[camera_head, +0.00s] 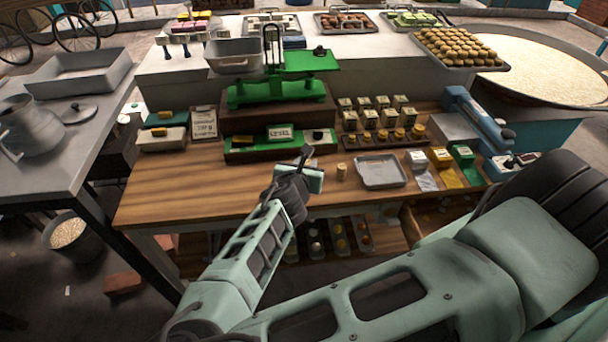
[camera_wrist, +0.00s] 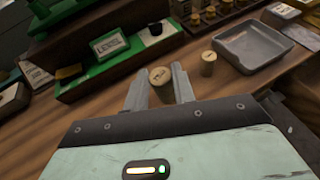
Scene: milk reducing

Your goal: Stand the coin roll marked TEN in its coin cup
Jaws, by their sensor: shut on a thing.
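My gripper (camera_wrist: 160,90) is shut on a tan coin roll (camera_wrist: 160,76), which sits between its two fingers with its round top facing the wrist camera. I cannot read its mark. In the head view my gripper (camera_head: 306,160) is over the front of the wooden counter, and the held roll is not clear there. A second tan roll (camera_head: 341,172) stands upright on the counter to the right, and also shows in the wrist view (camera_wrist: 208,63). A dark rack (camera_head: 375,143) behind it carries a row of small cups with orange-brown tops (camera_head: 399,134); their labels are too small to read.
A grey metal tray (camera_head: 381,172) lies right of the second roll. A green balance scale (camera_head: 275,92) and a green box with a LEVEL card (camera_head: 280,133) stand behind my gripper. Several small labelled boxes (camera_head: 370,118) stand behind the rack. Bare counter (camera_head: 160,190) lies to the left.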

